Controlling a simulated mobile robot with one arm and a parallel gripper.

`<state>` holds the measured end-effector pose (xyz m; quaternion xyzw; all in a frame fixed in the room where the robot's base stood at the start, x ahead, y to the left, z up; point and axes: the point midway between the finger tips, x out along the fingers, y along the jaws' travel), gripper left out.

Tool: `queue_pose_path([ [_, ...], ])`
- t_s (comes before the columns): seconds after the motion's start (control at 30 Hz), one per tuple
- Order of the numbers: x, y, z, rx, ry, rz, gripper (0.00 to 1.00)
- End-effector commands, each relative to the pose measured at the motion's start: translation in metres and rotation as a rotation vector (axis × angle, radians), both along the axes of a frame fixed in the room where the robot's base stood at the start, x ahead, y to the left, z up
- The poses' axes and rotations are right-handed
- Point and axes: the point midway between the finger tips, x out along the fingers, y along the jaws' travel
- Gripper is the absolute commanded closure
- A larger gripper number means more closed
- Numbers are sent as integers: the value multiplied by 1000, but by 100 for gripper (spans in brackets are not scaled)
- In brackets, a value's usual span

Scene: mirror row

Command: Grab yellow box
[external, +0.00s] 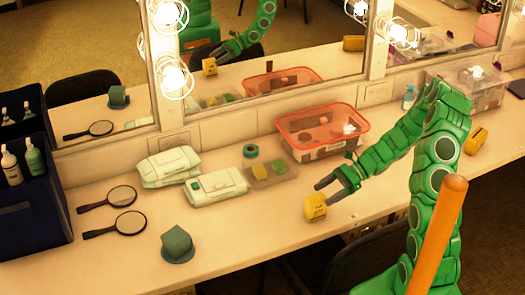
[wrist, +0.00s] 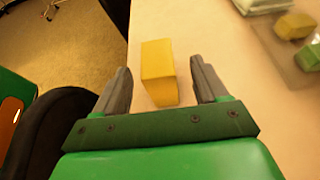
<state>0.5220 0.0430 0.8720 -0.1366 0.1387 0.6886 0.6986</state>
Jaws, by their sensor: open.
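A small yellow box (external: 316,207) stands on the counter near its front edge, in the middle of the external view. In the wrist view the yellow box (wrist: 159,72) is ahead of my gripper, its near end reaching between the fingertips. My gripper (wrist: 160,84) is open, with one dark finger on each side of the box and a gap on both sides. In the external view my gripper (external: 334,188) is just above and beside the box. A second yellow item (external: 476,140) lies on the counter far right, beyond my arm.
A red-rimmed clear bin (external: 293,147) stands behind the box. Wipes packs (external: 215,187), a tray of sponges (external: 283,174), hand mirrors (external: 120,196) and a green object (external: 177,242) are to the left. Chairs (wrist: 40,140) stand by the front edge. The counter around the box is clear.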

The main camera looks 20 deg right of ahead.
Motion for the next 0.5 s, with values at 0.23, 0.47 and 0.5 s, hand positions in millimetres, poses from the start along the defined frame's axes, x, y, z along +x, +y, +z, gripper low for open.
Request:
queue_pose_path([
  [0.23,-1,16,-6,2,1,1,28],
  [0.47,-3,40,-17,0,3,2,28],
  [0.5,-3,45,-18,1,2,2,28],
])
